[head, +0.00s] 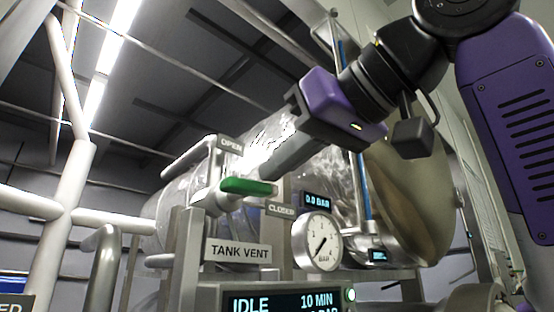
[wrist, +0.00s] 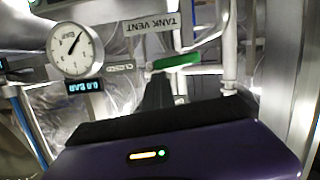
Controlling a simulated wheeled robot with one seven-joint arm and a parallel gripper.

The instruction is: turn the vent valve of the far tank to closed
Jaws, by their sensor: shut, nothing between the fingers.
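The green vent valve handle (head: 248,187) lies nearly level on a pale pipe fitting, its free end pointing right, just above the CLOSED label (head: 281,209). The OPEN label (head: 230,145) is above it. A TANK VENT sign (head: 238,251) sits below. The handle also shows in the wrist view (wrist: 176,62), where the sign (wrist: 152,23) appears upside down. My gripper (head: 268,169) reaches down from the upper right, shut and empty, its tips close to the handle's free end. In the wrist view its fingers (wrist: 159,80) are beside the handle; I cannot tell whether they touch.
A round pressure gauge (head: 316,242) and a small 0.0 BAR display (head: 317,201) are right of the handle. A panel reading IDLE, 10 MIN (head: 285,302) is below. The shiny tank (head: 330,180) lies behind. White pipes (head: 70,190) stand at the left.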

